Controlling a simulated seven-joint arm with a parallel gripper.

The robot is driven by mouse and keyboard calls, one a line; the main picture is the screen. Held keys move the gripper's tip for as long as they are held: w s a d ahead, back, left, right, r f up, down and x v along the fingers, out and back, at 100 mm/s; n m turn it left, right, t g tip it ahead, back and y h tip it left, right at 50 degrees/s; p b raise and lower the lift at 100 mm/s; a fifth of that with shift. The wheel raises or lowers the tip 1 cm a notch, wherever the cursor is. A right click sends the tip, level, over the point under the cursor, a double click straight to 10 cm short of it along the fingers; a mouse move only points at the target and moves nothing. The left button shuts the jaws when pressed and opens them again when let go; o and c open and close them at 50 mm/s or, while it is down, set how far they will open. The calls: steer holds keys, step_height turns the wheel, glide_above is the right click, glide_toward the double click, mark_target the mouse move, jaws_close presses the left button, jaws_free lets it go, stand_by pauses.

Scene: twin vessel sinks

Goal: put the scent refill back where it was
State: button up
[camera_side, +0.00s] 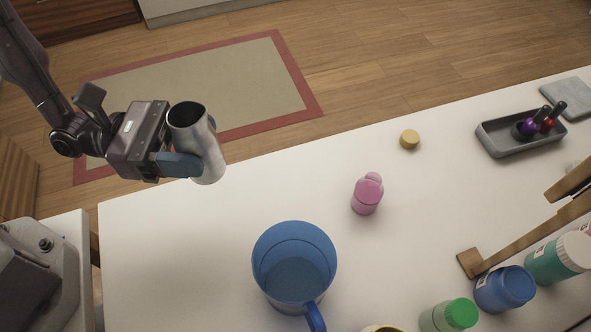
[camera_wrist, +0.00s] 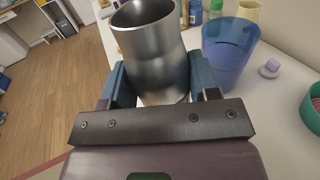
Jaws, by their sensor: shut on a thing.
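My gripper (camera_side: 186,163) is shut on a metal tumbler (camera_side: 196,140), held upright with its open mouth up, at the counter's left edge. In the wrist view the tumbler (camera_wrist: 150,45) sits between the two blue fingers. Nothing is plainly marked as the scent refill. A small pink bottle (camera_side: 367,195) stands on the white counter, well right of my gripper; I cannot tell whether it is the refill. The inside of the tumbler is dark and I see nothing in it.
A blue see-through mug (camera_side: 294,265) stands at the front middle. A grey tray (camera_side: 495,148) with nail-polish bottles, a yellow cap (camera_side: 409,139) and a wooden rack (camera_side: 520,243) lie right. Several bottles, including a green-capped one (camera_side: 449,315), crowd the front right. The left counter is clear.

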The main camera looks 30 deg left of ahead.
steer(key=w+d+f, duration=0.2)
steer(key=w+f, duration=0.1)
steer(key=w+d+f, duration=0.3)
steer(key=w, duration=0.1)
steer(key=w+d+f, duration=0.3)
steer(key=shift+w+d+f, duration=0.2)
steer(key=shift+w, duration=0.1)
steer(key=shift+w+d+f, duration=0.1)
steer(key=shift+w+f, duration=0.05)
steer(key=shift+f, duration=1.5)
steer(key=shift+f, duration=0.15)
steer(key=o, duration=1)
